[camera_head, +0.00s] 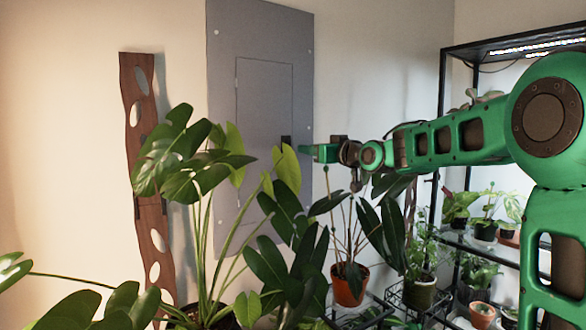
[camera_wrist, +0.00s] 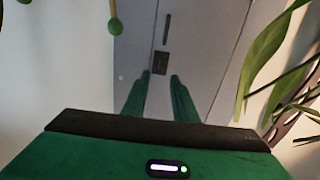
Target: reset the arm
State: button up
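My green arm reaches in from the right in the head view, stretched out above the plants. My gripper (camera_head: 305,150) points left towards the grey wall panel (camera_head: 277,50), near its dark latch (camera_head: 286,141). In the wrist view my gripper (camera_wrist: 157,78) has its two green fingers apart, with nothing between them. The latch (camera_wrist: 160,62) shows just beyond the fingertips, and the panel door looks closed. I cannot tell whether the fingertips touch the panel.
A large leafy plant (camera_head: 178,168) stands in front of the panel. A potted plant (camera_head: 349,286) is below my gripper. A black shelf (camera_head: 442,130) with several small pots stands at the right. A wavy wooden board (camera_head: 152,225) leans on the left wall.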

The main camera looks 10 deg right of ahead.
jog(key=s+d+f+m+g+h, duration=0.2)
jog(key=s+d+f+g+h, duration=0.15)
jog(key=s+d+f, duration=0.45)
jog(key=s+d+f+m+g+h, duration=0.25)
jog(key=s+d+f+g, duration=0.2)
jog(key=s+f, duration=0.75)
jog(key=s+f+m+g, duration=0.2)
jog(key=s+f, duration=0.3)
jog(key=s, duration=0.6)
jog(key=s+f+m+g, duration=0.1)
jog(key=s+f+g, duration=0.3)
jog(key=s, duration=0.7)
jog(key=s+d+f+m+g, duration=0.1)
jog(key=s+f+m+g, duration=0.1)
jog(key=s+f, duration=0.5)
jog(key=s+g, duration=0.1)
jog(key=s, duration=0.3)
jog(key=shift+f+m+y, duration=0.25)
jog(key=shift+m+y, duration=0.05)
jog(key=shift+m, duration=0.05)
jog(key=shift+s+d, duration=0.1)
